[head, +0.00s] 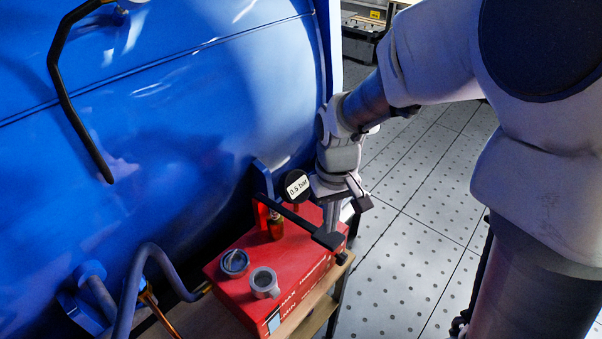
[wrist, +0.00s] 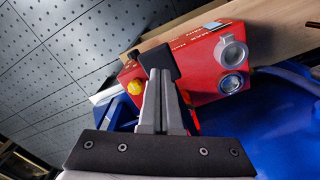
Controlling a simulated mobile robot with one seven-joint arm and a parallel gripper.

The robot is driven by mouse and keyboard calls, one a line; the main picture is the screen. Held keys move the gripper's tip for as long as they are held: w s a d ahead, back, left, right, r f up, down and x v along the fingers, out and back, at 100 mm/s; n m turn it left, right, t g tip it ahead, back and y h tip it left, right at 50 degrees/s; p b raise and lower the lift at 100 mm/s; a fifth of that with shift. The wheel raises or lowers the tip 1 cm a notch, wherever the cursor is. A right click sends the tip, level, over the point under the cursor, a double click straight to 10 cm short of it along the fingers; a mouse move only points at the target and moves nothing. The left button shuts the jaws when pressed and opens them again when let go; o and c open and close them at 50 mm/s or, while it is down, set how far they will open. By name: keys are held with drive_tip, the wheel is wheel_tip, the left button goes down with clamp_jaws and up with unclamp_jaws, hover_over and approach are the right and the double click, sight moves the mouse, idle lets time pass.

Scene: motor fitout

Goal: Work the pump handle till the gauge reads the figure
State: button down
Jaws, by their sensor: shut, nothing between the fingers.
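The red pump box (head: 235,295) sits on a wooden bench beside the blue machine. Its black pump handle (head: 300,222) slopes across the box to a thick end at the right; a black block in the wrist view (wrist: 158,60) looks like that end. My gripper (head: 333,220) is shut and empty, pointing down near the handle's end; contact is unclear.
A grey cup-like fitting (head: 265,283) stands beside the dial. The blue machine (head: 170,120) rises close behind the box, with a grey hose (head: 135,280) at left. The wooden bench (wrist: 185,35) is narrow. Perforated floor (head: 420,210) lies open at right.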

wheel_tip(320, 180, down, 8)
drive_tip(key=b, duration=0.6)
wheel_tip(320, 180, up, 8)
drive_tip(key=p, duration=0.6)
drive_tip(key=shift+r+p, duration=0.15)
drive_tip(key=shift+p, duration=0.15)
idle(0.7)
wheel_tip(320, 180, down, 8)
drive_tip(key=b, duration=0.6)
wheel_tip(320, 180, up, 8)
drive_tip(key=p, duration=0.6)
drive_tip(key=shift+f, duration=0.2)
idle(0.5)
